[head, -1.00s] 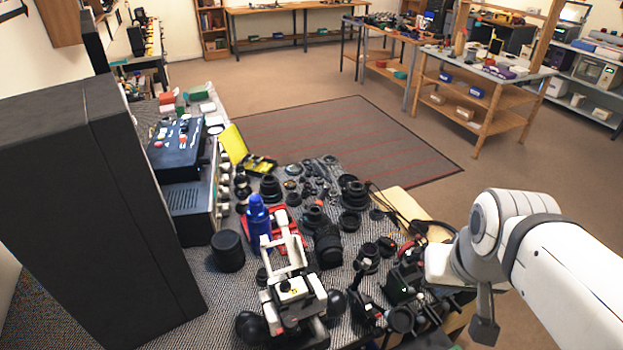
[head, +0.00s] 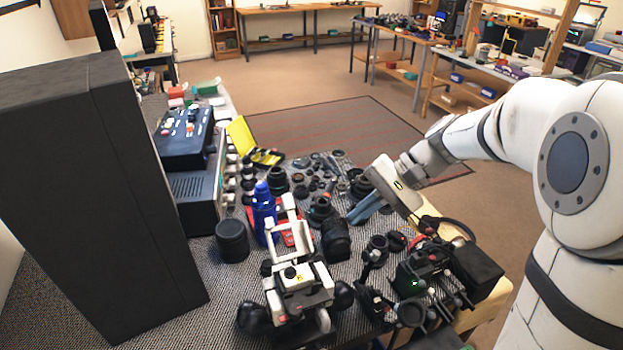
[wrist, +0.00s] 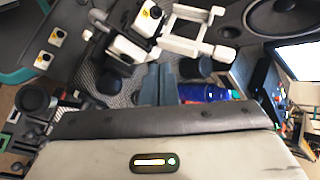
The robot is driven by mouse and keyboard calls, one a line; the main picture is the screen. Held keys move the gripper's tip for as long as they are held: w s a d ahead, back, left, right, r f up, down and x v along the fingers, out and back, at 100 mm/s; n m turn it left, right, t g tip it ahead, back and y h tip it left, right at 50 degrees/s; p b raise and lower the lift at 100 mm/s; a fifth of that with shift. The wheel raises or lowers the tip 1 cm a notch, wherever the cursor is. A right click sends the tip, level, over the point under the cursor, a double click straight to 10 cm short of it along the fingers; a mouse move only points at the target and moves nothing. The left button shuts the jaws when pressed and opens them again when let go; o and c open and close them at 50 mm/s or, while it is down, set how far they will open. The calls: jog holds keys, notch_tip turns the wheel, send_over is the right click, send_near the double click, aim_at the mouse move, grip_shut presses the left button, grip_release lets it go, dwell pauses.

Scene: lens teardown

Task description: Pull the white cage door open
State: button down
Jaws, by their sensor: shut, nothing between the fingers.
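A white cage-like frame (head: 298,290) with black knobs stands on the patterned table near the front. Its upright white bars (head: 290,220) rise at the back; I cannot tell for sure which part is the door. In the wrist view the white frame (wrist: 187,45) shows at the top, beyond the fingertips. My gripper (head: 354,217) is over the table to the right of the frame and apart from it. Its blue-grey fingers, also in the wrist view (wrist: 158,70), are together and empty.
A blue bottle (head: 263,212) and a black cylinder (head: 232,241) stand left of and behind the frame. A black lens (head: 336,240) is between the frame and my gripper. Dark camera rigs (head: 425,275) crowd the right front. A tall black cabinet (head: 80,200) stands at left.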

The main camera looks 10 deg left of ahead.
aim_at(293, 202)
jog(key=w+a+f+m+g+y+b, duration=0.1)
jog(key=w+a+f+y, duration=0.15)
jog(key=w, duration=0.35)
jog(key=w+a+f+m+g+y+b, duration=0.1)
jog(key=w+a+f+y, duration=0.15)
jog(key=w+y, duration=0.2)
jog(key=s+a+r+h+p, duration=0.1)
jog(key=s+a, duration=0.3)
jog(key=a, duration=0.4)
jog(key=shift+s+a+p, duration=0.25)
jog(key=shift+s+p, duration=0.15)
jog(key=shift+p, duration=0.5)
